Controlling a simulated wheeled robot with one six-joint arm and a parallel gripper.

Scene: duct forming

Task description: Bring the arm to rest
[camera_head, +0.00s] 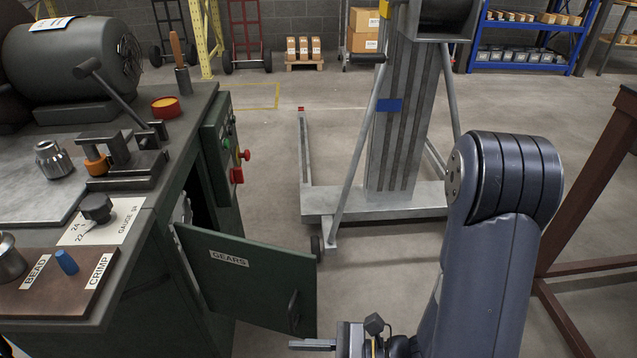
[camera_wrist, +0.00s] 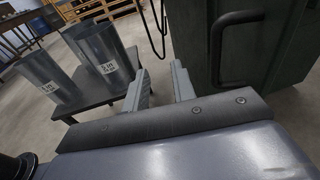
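My arm rises at the right of the head view and bends down, with my gripper (camera_head: 312,345) low at the bottom edge, partly cut off. In the wrist view the two grey fingers of my gripper (camera_wrist: 160,82) stand apart with nothing between them. It is open and empty. The green door marked GEARS (camera_head: 245,275) hangs open on the machine cabinet, just left of and behind my gripper in the head view. A green panel with a dark handle (camera_wrist: 228,48) is close beyond the right finger in the wrist view; I see no contact.
The machine bench (camera_head: 180,160) fills the left, with a red knob (camera_head: 237,175) on its side. A grey lift stand (camera_head: 375,200) is behind, a brown frame (camera_head: 590,190) at right. Sheet-metal cylinders (camera_wrist: 97,55) stand on a dark table (camera_wrist: 88,103). Floor in between is clear.

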